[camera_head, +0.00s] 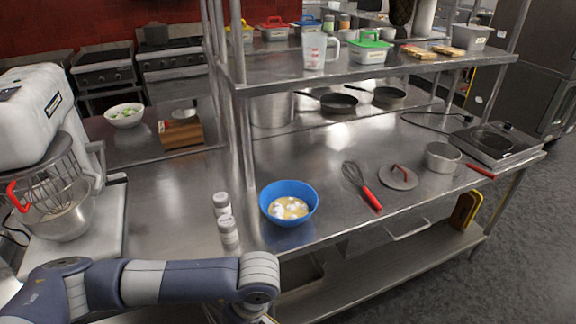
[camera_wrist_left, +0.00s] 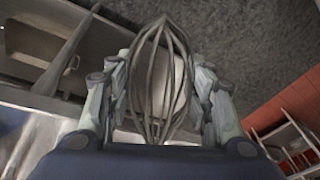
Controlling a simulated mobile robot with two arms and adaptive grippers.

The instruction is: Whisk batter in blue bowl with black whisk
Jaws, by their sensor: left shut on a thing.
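The blue bowl (camera_head: 289,204) stands upright on the steel counter in the head view, with pale yellow and white batter contents (camera_head: 288,208) inside. My left gripper (camera_wrist_left: 160,80) is shut on a dark wire whisk (camera_wrist_left: 160,55). The wire loops show between its fingers in the left wrist view; the handle is hidden. In the head view my left arm ends at the bottom edge, in front of and below the bowl, and the held whisk is out of sight. Another whisk with a red handle (camera_head: 371,199) lies on the counter right of the bowl. My right gripper is not in view.
Two white shakers (camera_head: 228,231) stand just left of the bowl. A stand mixer (camera_head: 45,130) is at the far left. A lid (camera_head: 398,177), a saucepan (camera_head: 441,157) and a hot plate (camera_head: 492,142) lie right. A shelf (camera_head: 400,72) overhangs the counter's rear.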

